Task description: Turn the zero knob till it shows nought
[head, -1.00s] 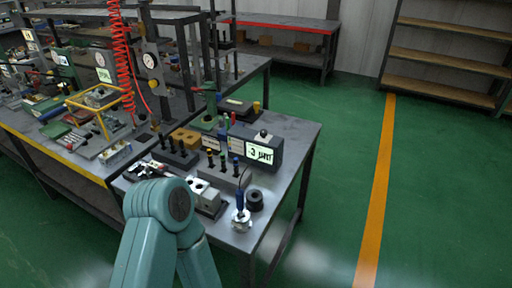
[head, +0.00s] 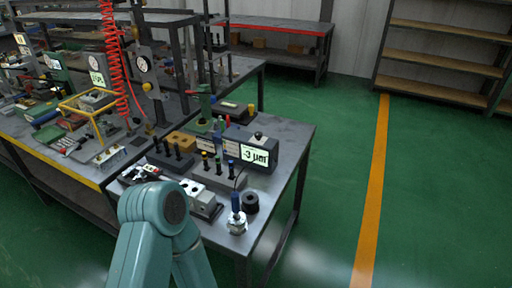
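A dark grey gauge box (head: 264,145) stands at the right end of the nearer bench. Its lit display (head: 255,156) reads what looks like -3 µm. A small rounded knob (head: 258,135), probably the zero knob, sits on top of the box; any mark on it is too small to make out. Neither of my grippers shows in the head view. Only a teal link of my arm is in view at the bottom left, well short of the gauge box, and nothing touches the knob.
A rack with coloured-top plugs (head: 216,172) stands left of the gauge box. In front are a blue-handled tool (head: 236,205), a black ring (head: 250,202) and a grey valve block (head: 201,201). A green stand (head: 206,105) rises behind. The floor right of the bench is clear.

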